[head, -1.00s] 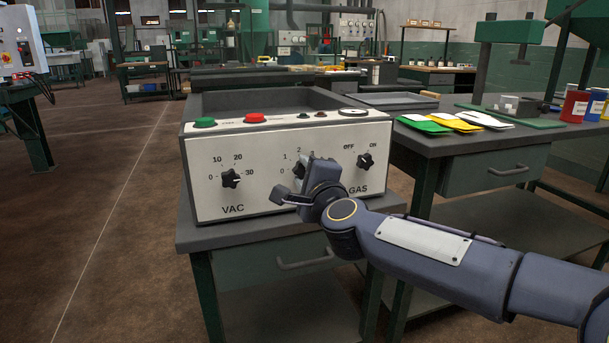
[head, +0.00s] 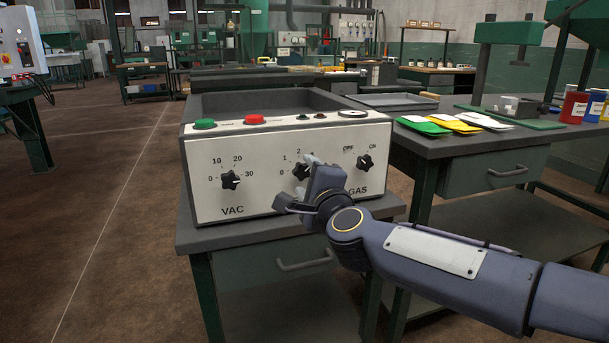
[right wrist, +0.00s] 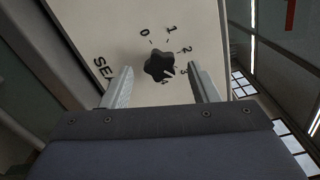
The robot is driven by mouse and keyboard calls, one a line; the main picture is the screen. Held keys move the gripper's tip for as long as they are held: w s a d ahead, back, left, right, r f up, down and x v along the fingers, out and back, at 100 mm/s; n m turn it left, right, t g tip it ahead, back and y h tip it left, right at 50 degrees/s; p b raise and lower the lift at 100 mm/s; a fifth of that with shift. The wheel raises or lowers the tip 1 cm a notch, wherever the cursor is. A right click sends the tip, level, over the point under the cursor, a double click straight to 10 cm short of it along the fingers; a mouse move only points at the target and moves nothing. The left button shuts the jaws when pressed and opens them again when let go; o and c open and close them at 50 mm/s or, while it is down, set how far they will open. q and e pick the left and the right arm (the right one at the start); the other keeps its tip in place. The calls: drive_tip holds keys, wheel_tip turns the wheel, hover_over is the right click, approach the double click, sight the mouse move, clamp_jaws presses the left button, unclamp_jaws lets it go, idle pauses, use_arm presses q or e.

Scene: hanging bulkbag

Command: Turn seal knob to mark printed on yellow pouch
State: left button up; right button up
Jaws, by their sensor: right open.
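The black seal knob (head: 301,172) is in the middle of the white panel (head: 262,206), partly hidden by my gripper in the head view. In the right wrist view the knob (right wrist: 158,65) shows whole, with a 0 to 4 scale around it; its white pointer line looks to lie between 3 and 4. My right gripper (right wrist: 160,70) is open, its fingers on either side of the knob in that view, with gaps at both sides. The yellow pouch (head: 453,125) lies on the right bench; its printed mark is too small to read. My left gripper is not in view.
The VAC knob (head: 231,182) is left of the seal knob and the GAS knob (head: 365,161) is right of it, close to my gripper. Green (head: 205,124) and red (head: 254,119) buttons sit on top. A green pouch (head: 422,125) and a white pouch (head: 484,120) flank the yellow one.

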drive_tip(key=shift+v, duration=2.9)
drive_tip(key=shift+p, duration=0.3)
drive_tip(key=s+d+f+n+g+h, duration=0.1)
drive_tip(key=s+d+f+n+g, duration=0.4)
drive_tip(key=s+f, duration=0.4)
drive_tip(key=s+d+f+n+g+p, duration=0.1)
drive_tip(key=s+d+f+n+g, duration=0.35)
drive_tip(key=s, duration=0.75)
drive_tip(key=s+d+f+n+g+h, duration=0.1)
drive_tip(key=s+d+f+n+g, duration=0.1)
drive_tip(key=s+d+f+n, duration=0.6)
wheel_tip(320, 180, up, 37)
drive_tip(key=s+m+p, duration=0.1)
drive_tip(key=m+p, duration=0.1)
drive_tip(key=p, duration=3.6)
drive_tip(key=shift+s+d, duration=0.2)
drive_tip(key=shift+d, duration=0.05)
drive_tip(key=shift+f, duration=0.1)
